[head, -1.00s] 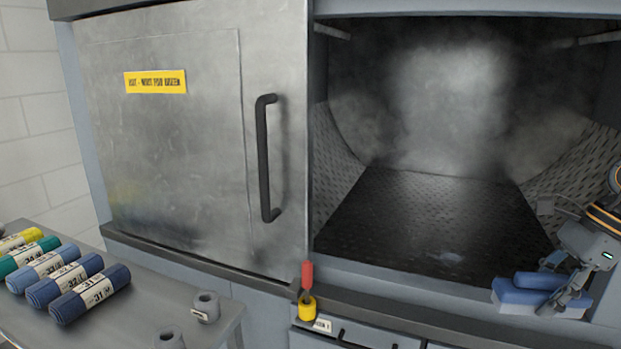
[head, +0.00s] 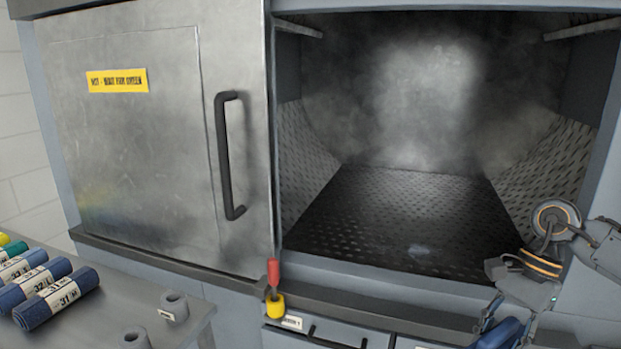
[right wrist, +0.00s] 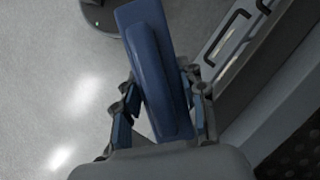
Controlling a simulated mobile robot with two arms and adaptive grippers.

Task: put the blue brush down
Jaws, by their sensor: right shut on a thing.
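The blue brush (head: 504,333) is at the lower right of the head view, partly cut off by the picture's bottom edge. My right gripper (head: 509,321) is shut on it, in front of the machine's lower front. In the right wrist view the brush (right wrist: 150,62) shows as a long blue block between the two fingers of my right gripper (right wrist: 162,112), with grey floor below it. Its bristles cannot be made out. My left gripper is in neither view.
The washer chamber (head: 415,215) stands open with a dark perforated floor; its steel door (head: 150,150) is at the left. A red-and-yellow item (head: 274,290) is at the ledge. A side table (head: 120,305) holds rolled cloths (head: 57,299) and grey rings (head: 174,305).

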